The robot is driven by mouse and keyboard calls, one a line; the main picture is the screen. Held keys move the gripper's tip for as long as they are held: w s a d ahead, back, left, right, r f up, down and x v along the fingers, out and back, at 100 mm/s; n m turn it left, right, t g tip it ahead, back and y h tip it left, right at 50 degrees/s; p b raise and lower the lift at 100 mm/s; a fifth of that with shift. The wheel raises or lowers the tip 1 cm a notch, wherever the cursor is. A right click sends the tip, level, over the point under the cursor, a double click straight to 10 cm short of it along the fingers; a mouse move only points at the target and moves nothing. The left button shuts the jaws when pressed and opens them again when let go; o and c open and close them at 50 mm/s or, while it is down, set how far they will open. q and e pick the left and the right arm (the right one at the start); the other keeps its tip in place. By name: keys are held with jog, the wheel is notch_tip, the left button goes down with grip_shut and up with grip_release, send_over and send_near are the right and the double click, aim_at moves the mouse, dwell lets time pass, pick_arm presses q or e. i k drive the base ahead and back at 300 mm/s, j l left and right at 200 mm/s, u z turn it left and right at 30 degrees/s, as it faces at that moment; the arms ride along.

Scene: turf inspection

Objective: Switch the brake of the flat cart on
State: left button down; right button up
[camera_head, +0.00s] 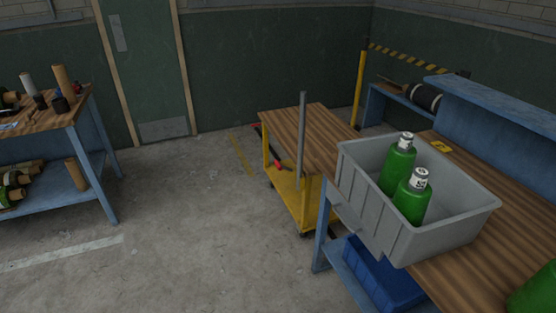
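A yellow cart (297,195) with a wooden top (305,128) stands in the middle of the view, left of the near workbench. A small red part with a dark piece (281,166) sits at its left side; it may be the brake lever, but it is too small to tell its position. Another small red part (257,126) shows at the cart's far left corner. A grey upright post (301,140) rises in front of the cart top. Neither of my grippers is in view.
The near workbench (470,265) on the right bears a grey crate (360,205) with two green bottles (411,198) in it. A blue bin (375,275) is below. Another workbench (85,100) stands at the left. The floor (190,220) between is clear. A door (150,70) is behind.

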aim_at(279, 166)
jog(key=i+j+z, duration=0.1)
jog(key=i, duration=0.5)
jog(key=i+j+z, duration=0.15)
jog(key=i+j, duration=0.2)
jog(key=i, duration=0.25)
jog(key=i+j+z, duration=0.1)
jog(key=i+j, duration=0.25)
jog(key=i, duration=0.2)
jog(key=i+j+z, duration=0.15)
jog(key=i+j, duration=0.2)
jog(key=i, duration=0.2)
